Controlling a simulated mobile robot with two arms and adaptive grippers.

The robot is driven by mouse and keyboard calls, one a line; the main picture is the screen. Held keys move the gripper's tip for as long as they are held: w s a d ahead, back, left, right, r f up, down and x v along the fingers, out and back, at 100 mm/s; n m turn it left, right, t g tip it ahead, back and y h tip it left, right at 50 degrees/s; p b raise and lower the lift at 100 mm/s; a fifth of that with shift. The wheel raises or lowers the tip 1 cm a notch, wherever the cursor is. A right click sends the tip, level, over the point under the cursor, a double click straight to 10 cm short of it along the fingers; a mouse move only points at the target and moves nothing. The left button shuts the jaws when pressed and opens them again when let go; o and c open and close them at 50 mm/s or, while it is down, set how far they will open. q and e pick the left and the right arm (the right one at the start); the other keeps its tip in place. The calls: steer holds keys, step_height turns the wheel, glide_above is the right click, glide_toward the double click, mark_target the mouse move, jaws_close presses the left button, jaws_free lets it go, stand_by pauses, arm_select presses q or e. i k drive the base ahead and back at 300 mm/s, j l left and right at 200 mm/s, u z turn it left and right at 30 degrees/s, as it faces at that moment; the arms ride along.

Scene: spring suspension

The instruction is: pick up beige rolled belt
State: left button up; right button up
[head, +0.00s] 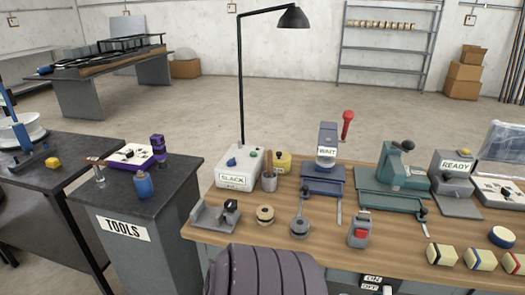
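A small round beige roll (265,215) with a darker top lies on the wooden workbench (240,237), near its front left; it looks like the rolled belt. It sits between a grey metal fixture (216,216) on its left and a grey round-based device (300,224) on its right. Nothing covers it. Neither of my grippers is in the head view.
Behind the roll stand a SLACK box (238,168) and a pen cup (269,179). A red-buttoned switch (359,233) and banded beige blocks (480,259) lie to the right. A dark TOOLS cabinet (125,229) stands left. A dark ribbed form (265,272), unclear, fills the bottom edge.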

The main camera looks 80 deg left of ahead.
mark_target(265, 215)
steer(key=u, duration=2.55)
